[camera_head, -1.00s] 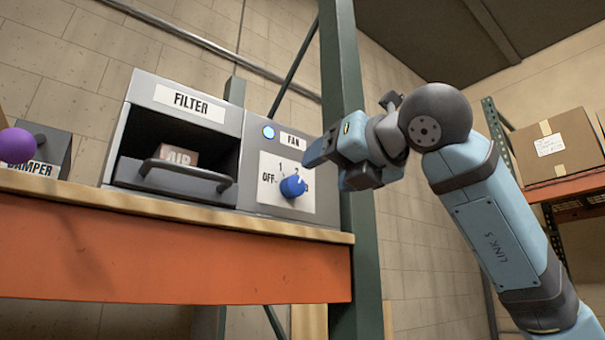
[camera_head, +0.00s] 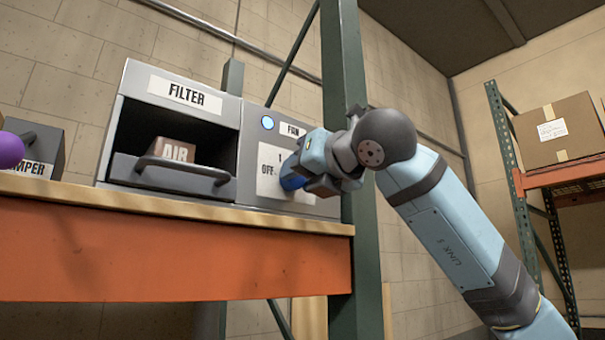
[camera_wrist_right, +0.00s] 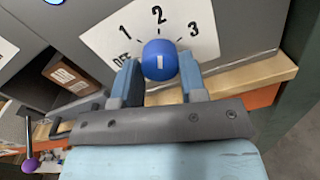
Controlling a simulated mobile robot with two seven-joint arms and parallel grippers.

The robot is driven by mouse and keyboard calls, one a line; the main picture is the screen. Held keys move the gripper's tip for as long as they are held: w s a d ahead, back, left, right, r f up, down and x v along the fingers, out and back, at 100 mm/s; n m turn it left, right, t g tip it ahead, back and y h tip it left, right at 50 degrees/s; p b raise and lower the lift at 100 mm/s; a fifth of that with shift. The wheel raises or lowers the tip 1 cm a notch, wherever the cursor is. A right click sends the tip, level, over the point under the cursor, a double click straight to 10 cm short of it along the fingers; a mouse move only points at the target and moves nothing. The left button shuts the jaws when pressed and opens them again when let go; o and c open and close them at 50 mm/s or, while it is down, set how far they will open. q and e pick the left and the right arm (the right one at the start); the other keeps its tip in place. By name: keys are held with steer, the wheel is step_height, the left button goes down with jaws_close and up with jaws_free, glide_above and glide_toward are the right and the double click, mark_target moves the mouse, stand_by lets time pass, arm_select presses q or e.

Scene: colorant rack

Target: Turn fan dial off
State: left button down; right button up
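The blue fan dial (camera_wrist_right: 160,58) sits on a white label (camera_wrist_right: 112,42) marked OFF, 1, 2 and 3 in the right wrist view. It has a short white mark on its face; which setting it points to is unclear. In the head view the dial (camera_head: 291,182) is mostly hidden by my right gripper (camera_head: 300,172). In the wrist view the fingers of my right gripper (camera_wrist_right: 159,72) stand on either side of the dial, with small gaps, so it looks open around it. My left gripper is not in view.
The fan box has a lit blue light (camera_head: 267,122). To its left, the filter box (camera_head: 240,108) holds a brown AIR block (camera_head: 172,150) behind a grey handle (camera_head: 185,170). A damper with a purple knob (camera_head: 9,150) is farther left. A green rack post (camera_head: 345,60) stands close right of the fan box.

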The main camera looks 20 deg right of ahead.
stand_by(0.3)
steer(key=n+b, duration=0.4)
steer(key=n, duration=1.6)
steer(key=shift+y+b, duration=0.3)
steer(key=shift+b, duration=0.1)
steer(key=shift+n, duration=0.3)
steer(key=o, duration=0.9)
steer(key=shift+s+f, duration=0.1)
steer(key=shift+s, duration=0.05)
